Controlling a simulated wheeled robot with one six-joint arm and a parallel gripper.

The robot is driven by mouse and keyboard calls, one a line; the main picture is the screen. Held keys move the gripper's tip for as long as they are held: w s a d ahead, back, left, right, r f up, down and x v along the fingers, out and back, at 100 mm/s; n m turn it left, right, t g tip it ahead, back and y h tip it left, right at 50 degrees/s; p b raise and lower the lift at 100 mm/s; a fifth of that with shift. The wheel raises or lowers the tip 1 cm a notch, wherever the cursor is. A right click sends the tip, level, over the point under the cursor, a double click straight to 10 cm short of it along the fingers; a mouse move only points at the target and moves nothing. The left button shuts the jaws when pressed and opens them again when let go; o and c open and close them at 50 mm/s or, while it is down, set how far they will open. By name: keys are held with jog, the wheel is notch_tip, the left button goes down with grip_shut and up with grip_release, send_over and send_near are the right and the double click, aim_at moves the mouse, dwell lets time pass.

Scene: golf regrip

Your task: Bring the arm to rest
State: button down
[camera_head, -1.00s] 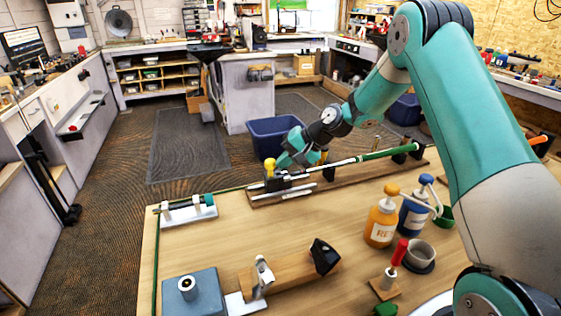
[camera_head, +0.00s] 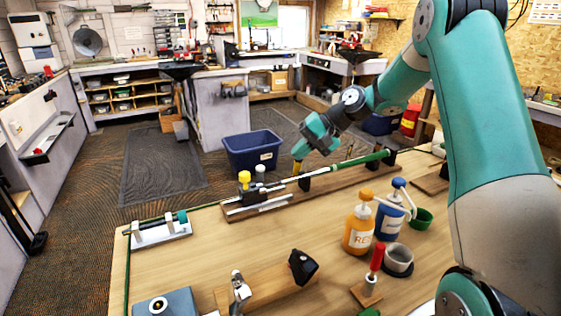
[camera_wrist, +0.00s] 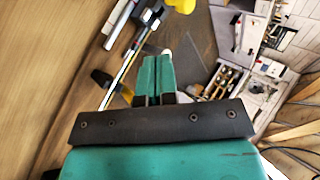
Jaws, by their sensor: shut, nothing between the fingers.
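My gripper (camera_wrist: 157,62) shows in the wrist view with its two teal fingers together and nothing between them. In the head view my wrist, with the gripper's teal body, hangs in the air above the far edge of the bench. The fingertips are hard to make out there. A golf club with a green grip (camera_head: 371,158) and a pale shaft lies along a wooden rail (camera_head: 335,187). A clamp with a yellow knob (camera_head: 244,177) stands at the rail's left end. The gripper looks apart from the club.
An orange bottle (camera_head: 359,232), a blue bottle (camera_head: 389,220), a grey cup (camera_head: 398,258) and a red-handled tool (camera_head: 376,258) stand at the right of the bench. A white fixture (camera_head: 160,233) sits at the left edge. A blue bin (camera_head: 252,152) is on the floor beyond.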

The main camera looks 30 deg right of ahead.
jog(key=s+a+r+n+g+h, duration=0.1)
jog(key=s+a+r+n+g, duration=0.15)
jog(key=s+a, duration=0.45)
jog(key=s+a+r+n+g, duration=0.1)
jog(key=s+a+r+n, duration=0.3)
jog(key=a, duration=0.5)
jog(key=s+a+n+h, duration=0.1)
jog(key=s+a+n, duration=0.1)
jog(key=s, duration=0.8)
jog(key=s+a+n+g+h, duration=0.1)
jog(key=s+a+n, duration=0.2)
jog(key=s, duration=0.8)
jog(key=shift+a+n+h, duration=0.2)
jog(key=shift+n+h, duration=0.1)
jog(key=shift+n, duration=0.45)
